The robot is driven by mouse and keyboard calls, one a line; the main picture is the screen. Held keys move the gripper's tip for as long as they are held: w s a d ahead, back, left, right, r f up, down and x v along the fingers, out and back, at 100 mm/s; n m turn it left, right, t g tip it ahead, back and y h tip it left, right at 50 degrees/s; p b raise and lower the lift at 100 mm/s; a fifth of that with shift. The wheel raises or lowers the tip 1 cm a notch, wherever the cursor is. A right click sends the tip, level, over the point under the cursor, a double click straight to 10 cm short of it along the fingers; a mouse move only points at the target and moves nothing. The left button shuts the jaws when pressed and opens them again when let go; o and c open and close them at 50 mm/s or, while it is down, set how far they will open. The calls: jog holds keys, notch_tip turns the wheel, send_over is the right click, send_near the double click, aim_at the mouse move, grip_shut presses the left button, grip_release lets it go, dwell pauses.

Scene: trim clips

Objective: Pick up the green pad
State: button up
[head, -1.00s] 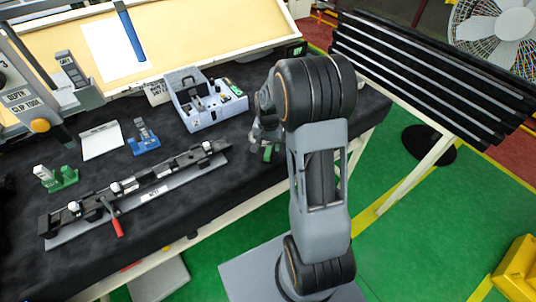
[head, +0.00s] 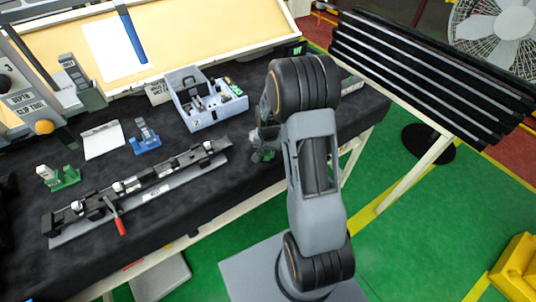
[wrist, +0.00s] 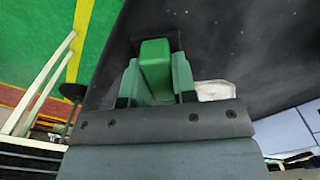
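The green pad (wrist: 155,62) is a small green block in the middle of the wrist view. My gripper (wrist: 156,78) has one finger on each side of it, with no clear gap showing, and the pad's far end sticks out past the fingertips. A dark patch lies around that far end, over the black table cover. I cannot tell if the pad rests on the cover or is just above it. In the head view my gripper (head: 262,150) is low at the table's right part, partly hidden behind my arm, with a bit of green at its tips.
A grey-blue box (head: 205,118) with small parts stands left of my gripper. A long clamp rail (head: 140,190), a blue holder (head: 145,140), a green holder (head: 62,178) and a white card (head: 102,140) lie further left. A rack of dark bars (head: 430,75) is at the right.

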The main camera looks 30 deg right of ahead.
grip_shut()
jog(key=shift+r, duration=0.1)
jog(key=shift+w+r+b, duration=0.1)
jog(key=shift+r+b, duration=0.2)
jog(key=shift+r, duration=0.15)
jog(key=s+d+r+b, duration=0.1)
jog(key=s+r+b, duration=0.2)
jog(key=s+r, duration=0.9)
jog(key=shift+s+d, duration=0.35)
jog(key=shift+s, duration=0.7)
